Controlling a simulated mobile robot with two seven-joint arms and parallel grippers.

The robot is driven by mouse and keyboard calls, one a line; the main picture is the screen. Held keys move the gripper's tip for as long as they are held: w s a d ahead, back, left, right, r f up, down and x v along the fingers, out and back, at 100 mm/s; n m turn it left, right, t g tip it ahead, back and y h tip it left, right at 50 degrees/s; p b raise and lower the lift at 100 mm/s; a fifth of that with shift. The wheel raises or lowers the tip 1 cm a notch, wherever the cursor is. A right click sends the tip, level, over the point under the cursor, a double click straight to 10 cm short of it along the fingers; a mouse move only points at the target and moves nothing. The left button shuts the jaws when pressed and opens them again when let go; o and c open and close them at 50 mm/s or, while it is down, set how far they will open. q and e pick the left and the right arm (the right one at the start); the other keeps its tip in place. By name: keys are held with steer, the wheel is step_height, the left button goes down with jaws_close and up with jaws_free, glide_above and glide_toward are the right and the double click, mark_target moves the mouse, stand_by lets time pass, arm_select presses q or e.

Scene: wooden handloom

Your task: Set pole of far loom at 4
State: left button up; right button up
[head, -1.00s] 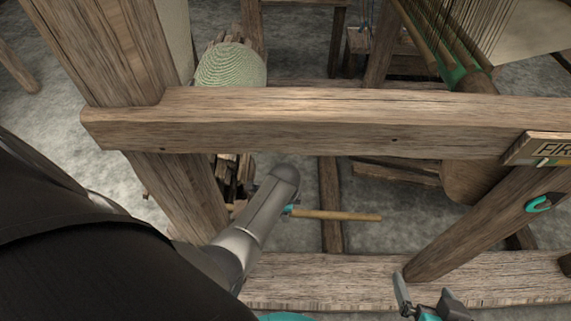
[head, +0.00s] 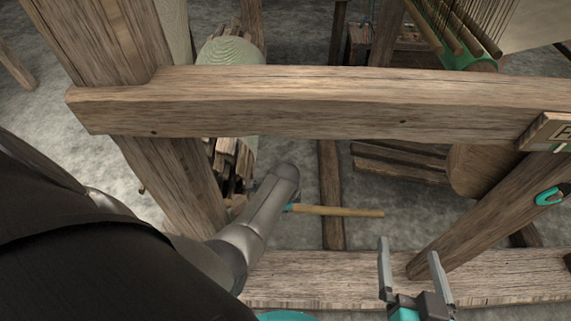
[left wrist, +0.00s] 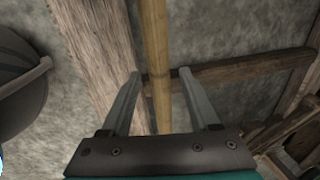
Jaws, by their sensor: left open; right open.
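A slim tan pole (head: 340,211) lies nearly level in the head view, behind and below the big wooden crossbeam. In the head view the left fingers are hidden by my arm. My right gripper (head: 409,247) is open and empty, in front of the lower beam. No number 4 is readable.
The thick crossbeam (head: 300,105) spans the head view and joins a post (head: 110,40) at left. A slanted brace (head: 480,220) with a teal ring (head: 549,196) stands at right, below a partly cut-off sign (head: 548,131). A bundle of wood (head: 232,160) is behind the crossbeam.

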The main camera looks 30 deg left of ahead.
stand_by(0.3)
arm_select(q)
jaws_close()
stand_by(0.3)
stand_by(1.0)
